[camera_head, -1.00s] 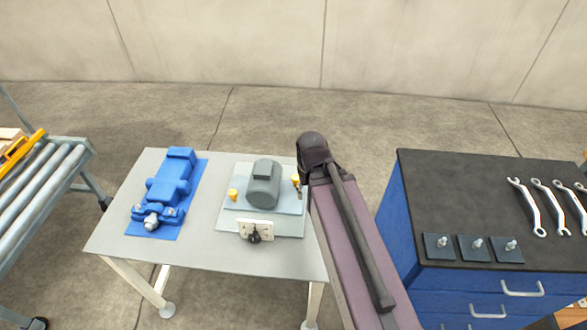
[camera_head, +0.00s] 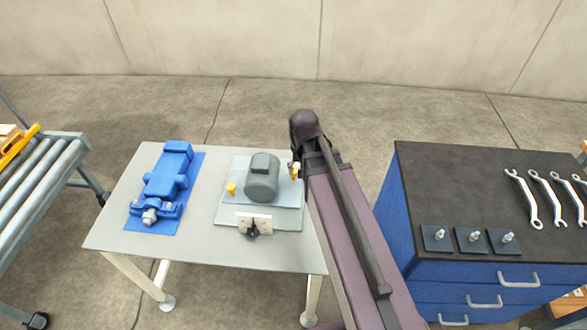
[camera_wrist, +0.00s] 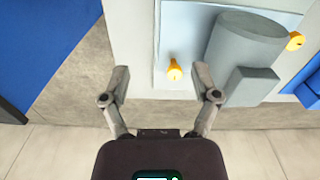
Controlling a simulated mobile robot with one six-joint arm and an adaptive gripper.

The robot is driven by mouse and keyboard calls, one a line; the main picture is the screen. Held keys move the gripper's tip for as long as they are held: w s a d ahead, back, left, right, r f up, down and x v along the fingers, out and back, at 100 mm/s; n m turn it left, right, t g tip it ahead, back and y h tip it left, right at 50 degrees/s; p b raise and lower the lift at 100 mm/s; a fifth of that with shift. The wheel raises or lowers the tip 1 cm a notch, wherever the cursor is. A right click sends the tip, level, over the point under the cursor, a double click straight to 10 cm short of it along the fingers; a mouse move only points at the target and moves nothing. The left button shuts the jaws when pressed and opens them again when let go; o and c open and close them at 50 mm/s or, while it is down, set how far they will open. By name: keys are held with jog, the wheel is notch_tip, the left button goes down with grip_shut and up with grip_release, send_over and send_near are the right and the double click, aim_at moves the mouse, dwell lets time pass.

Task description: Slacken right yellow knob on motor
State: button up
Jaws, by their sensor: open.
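The grey motor (camera_head: 262,183) stands on a pale blue plate (camera_head: 242,200) on the table; it also shows in the wrist view (camera_wrist: 245,48). The right yellow knob (camera_head: 295,172) is beside the motor, partly covered by my arm's end in the head view. In the wrist view this knob (camera_wrist: 175,71) lies between the spread fingers of my gripper (camera_wrist: 159,74), closer to the right finger. My gripper is open, and neither finger visibly touches the knob. The left yellow knob (camera_head: 231,189) is on the motor's other side, at the right in the wrist view (camera_wrist: 295,41).
A blue machine (camera_head: 168,184) on a blue plate is at the table's left. A black knob (camera_head: 253,228) on a light bracket sits in front of the motor. A blue drawer cabinet (camera_head: 455,280) with wrenches (camera_head: 528,200) and studs stands right. A roller conveyor (camera_head: 45,180) is left.

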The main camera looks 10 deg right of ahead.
aim_at(294, 170)
jog(key=w+r+m+p, duration=0.1)
jog(key=w+m, duration=0.5)
jog(key=w, duration=0.5)
jog(key=shift+w+r, duration=0.2)
jog(key=shift+r, duration=0.05)
jog(key=shift+f, duration=0.1)
notch_tip(294, 170, down, 14)
jog(key=b, duration=1.3)
jog(key=shift+r+b, duration=0.2)
jog(key=shift+b, duration=0.1)
grip_shut()
